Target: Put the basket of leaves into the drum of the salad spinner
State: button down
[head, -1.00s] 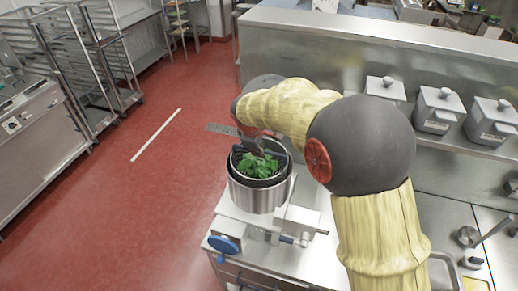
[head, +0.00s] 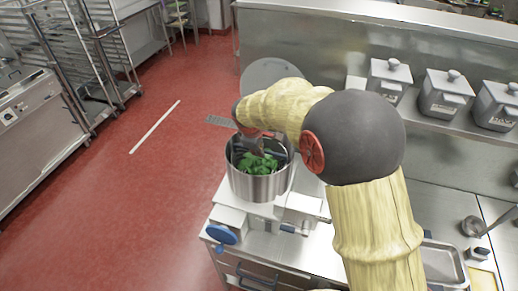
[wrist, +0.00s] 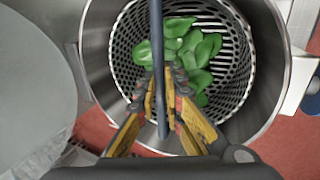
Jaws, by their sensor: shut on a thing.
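The salad spinner's drum (head: 257,188) is a steel cylinder on a steel stand at the counter's left end. Its open rim also shows in the wrist view (wrist: 98,62). The dark perforated basket (wrist: 124,45) sits inside the drum's rim, with green leaves (head: 257,163) in it. The leaves also show in the wrist view (wrist: 185,50). My gripper (wrist: 163,92) is shut on the basket's dark handle bar, which crosses over the leaves. Whether the basket touches the drum's bottom is hidden. The round lid (head: 272,73) stands open behind the drum.
A blue knob (head: 221,234) is on the stand's front left. Several grey lidded containers (head: 443,93) stand on a shelf at right. A metal tray (head: 443,262) lies on the counter at lower right. Red floor is free at left.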

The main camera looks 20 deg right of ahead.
jog(key=shift+f, duration=0.1)
dwell(0.4)
jog(key=c, duration=1.8)
grip_release()
jog(key=shift+o, duration=1.1)
jog(key=shift+o, duration=1.2)
jog(key=p+v, duration=0.3)
jog(key=v, duration=0.4)
